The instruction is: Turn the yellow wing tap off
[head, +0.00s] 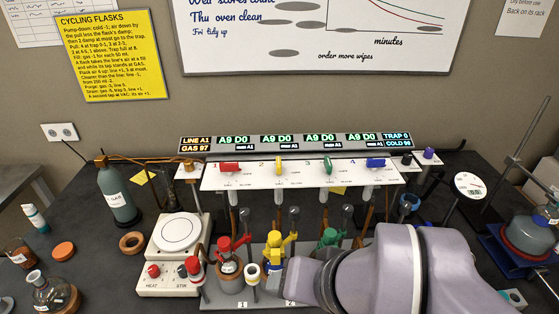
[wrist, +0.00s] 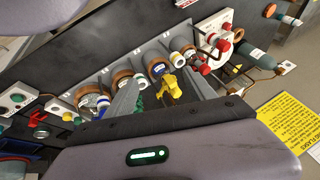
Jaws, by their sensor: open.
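A yellow wing tap (head: 275,242) stands on the second flask of the front row, between a red and a green one. In the wrist view the yellow tap (wrist: 176,89) shows between my gripper's two grey fingers. My gripper (wrist: 160,86) is open, with a finger on each side of the tap; I cannot tell whether either touches it. The fingertips are hard to make out there.
The red tap (head: 232,243) and the green tap (head: 329,238) stand close on either side. Behind is a white manifold (head: 300,178) with small coloured handles, including another yellow one (head: 280,165). A hotplate (head: 180,232) stands at left.

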